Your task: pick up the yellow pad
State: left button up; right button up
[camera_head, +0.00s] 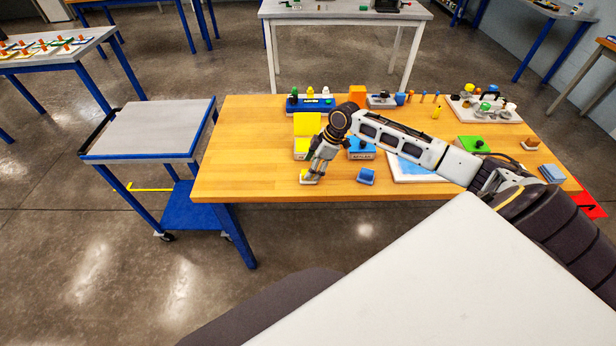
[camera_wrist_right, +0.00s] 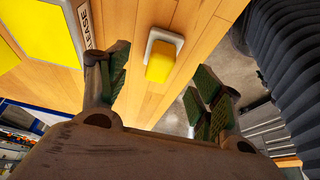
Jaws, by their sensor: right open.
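The yellow pad (camera_wrist_right: 163,60) sits on a small white base (camera_wrist_right: 177,36) near the front edge of the wooden table (camera_head: 262,185). In the head view the pad (camera_head: 307,177) is partly hidden by my right gripper (camera_head: 312,172), which points down over it. In the right wrist view my right gripper (camera_wrist_right: 158,92) is open, with the pad between its spread fingers but farther out. Nothing is held. My left gripper is not in view.
A yellow box (camera_head: 307,124) with a printed label stands behind the pad. A blue box (camera_head: 361,148) and a small blue pad (camera_head: 366,176) are to the right. The table's front left is clear. A grey-topped cart (camera_head: 150,130) stands left.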

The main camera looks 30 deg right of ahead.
jog(key=shift+p+x, duration=0.5)
jog(key=shift+x, duration=1.9)
jog(key=shift+d, duration=0.1)
jog(key=c, duration=1.1)
